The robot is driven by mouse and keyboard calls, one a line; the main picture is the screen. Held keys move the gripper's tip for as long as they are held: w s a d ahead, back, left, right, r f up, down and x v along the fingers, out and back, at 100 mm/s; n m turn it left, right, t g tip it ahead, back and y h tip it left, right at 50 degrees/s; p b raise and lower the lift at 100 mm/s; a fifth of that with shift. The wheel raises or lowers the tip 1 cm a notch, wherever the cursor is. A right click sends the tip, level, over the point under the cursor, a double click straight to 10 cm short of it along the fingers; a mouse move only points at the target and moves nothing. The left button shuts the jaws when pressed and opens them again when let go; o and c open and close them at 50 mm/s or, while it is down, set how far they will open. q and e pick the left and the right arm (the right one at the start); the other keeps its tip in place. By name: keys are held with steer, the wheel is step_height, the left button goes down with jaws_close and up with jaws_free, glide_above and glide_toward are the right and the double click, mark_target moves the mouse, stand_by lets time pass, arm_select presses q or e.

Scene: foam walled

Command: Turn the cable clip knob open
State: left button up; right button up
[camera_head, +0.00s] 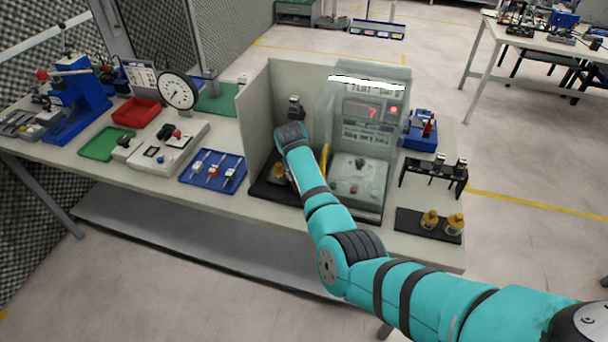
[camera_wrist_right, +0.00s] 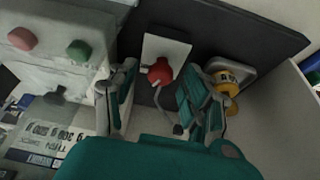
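In the right wrist view a red knob (camera_wrist_right: 160,71) sits on a white plate (camera_wrist_right: 165,48) on a dark base (camera_wrist_right: 225,37); I take it as the cable clip knob. My right gripper (camera_wrist_right: 158,82) is open, with one finger on each side of the knob. Gaps show between the knob and both fingers, so it is not gripped. A thin grey bent piece (camera_wrist_right: 163,108) shows just below the knob. In the head view my right arm reaches into the walled bay and hides the knob and fingers. My left gripper is not in view.
A yellow brass part (camera_wrist_right: 230,82) stands close beside the right finger. The grey tester (camera_head: 362,130), with red and green buttons (camera_wrist_right: 79,50), stands on the knob's other side. A beige wall (camera_head: 256,120) bounds the bay. A blue tray (camera_head: 212,169) lies outside it.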

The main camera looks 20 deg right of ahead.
steer(key=shift+r, duration=0.1)
step_height(320, 180, up, 10)
stand_by(0.4)
